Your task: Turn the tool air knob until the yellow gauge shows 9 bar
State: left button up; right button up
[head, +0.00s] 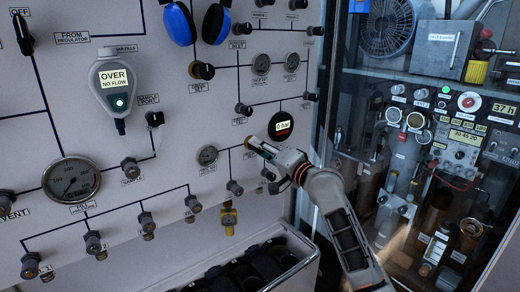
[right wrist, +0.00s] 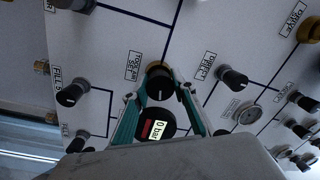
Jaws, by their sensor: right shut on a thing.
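The tool air knob (right wrist: 160,82) is a black round knob with a white pointer line, on a brass-coloured base, beside a partly readable "TOOL AIR SET" label. My right gripper (right wrist: 159,84) is shut on it, with teal-edged fingers on both sides. In the head view, my right gripper (head: 258,146) reaches the panel from the right and hides most of the knob. The gauge (head: 281,126) is a round black dial with a pale yellow display reading 0 bar and a red bar. It also shows in the right wrist view (right wrist: 154,127), between the fingers. My left gripper is out of view.
Black knobs crowd around, including one at the upper right (right wrist: 232,77) and one at the left (right wrist: 73,93). A small gauge (head: 207,155) sits left of my gripper. Blue ear defenders (head: 180,23) hang above. A glass-fronted cabinet (head: 440,120) stands right.

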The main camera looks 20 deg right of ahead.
jog(key=m, duration=0.5)
jog(key=shift+m, duration=0.4)
dwell(0.3)
jog(key=o, duration=1.1)
jog(key=v, duration=1.2)
jog(key=shift+s+a, duration=0.1)
jog(key=shift+a, duration=0.05)
dwell(1.0)
